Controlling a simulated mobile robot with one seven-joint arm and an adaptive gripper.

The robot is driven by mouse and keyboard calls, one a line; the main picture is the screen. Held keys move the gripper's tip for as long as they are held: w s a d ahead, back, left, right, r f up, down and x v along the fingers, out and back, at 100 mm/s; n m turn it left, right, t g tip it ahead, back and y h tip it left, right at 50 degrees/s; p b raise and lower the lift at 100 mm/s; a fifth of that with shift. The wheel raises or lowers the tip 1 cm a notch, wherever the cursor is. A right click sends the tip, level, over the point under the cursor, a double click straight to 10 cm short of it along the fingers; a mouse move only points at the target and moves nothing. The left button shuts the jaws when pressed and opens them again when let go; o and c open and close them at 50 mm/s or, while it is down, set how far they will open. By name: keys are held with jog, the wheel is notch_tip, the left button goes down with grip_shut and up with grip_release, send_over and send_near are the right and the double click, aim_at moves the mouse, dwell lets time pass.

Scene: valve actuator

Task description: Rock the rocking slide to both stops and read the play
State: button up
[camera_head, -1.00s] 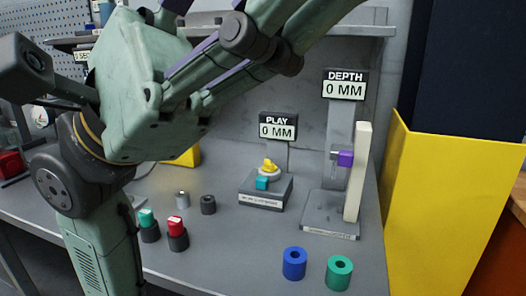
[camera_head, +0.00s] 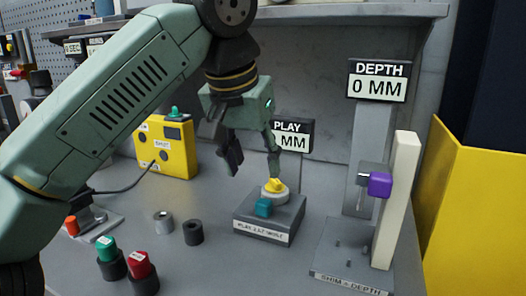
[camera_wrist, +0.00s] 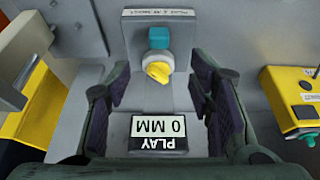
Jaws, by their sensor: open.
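The play fixture is a grey block (camera_head: 262,226) with a labelled front, a round pale disc, a yellow knob (camera_head: 276,185) on it and a small teal block (camera_head: 264,208) in front. I cannot tell which piece is the rocking slide. The PLAY display (camera_head: 295,135) behind it is partly hidden by my gripper in the head view. In the wrist view the display (camera_wrist: 159,133) is upside down and reads 0 MM. My gripper (camera_head: 252,165) is open above the fixture, pointing down. In the wrist view the yellow knob (camera_wrist: 159,70) lies between its spread fingers, which hold nothing.
The DEPTH fixture, with its display (camera_head: 378,81) at 0 MM, purple block (camera_head: 379,185) and white upright plate (camera_head: 398,200), stands close on the right. A yellow box (camera_head: 166,148) is behind left. Green and red capped cylinders (camera_head: 141,273) and two small rings stand front left.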

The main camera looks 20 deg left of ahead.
aim_at(263, 202)
jog(key=x, duration=1)
jog(key=shift+d+f, duration=0.15)
jog(key=shift+f, duration=0.1)
jog(key=c, duration=1.1)
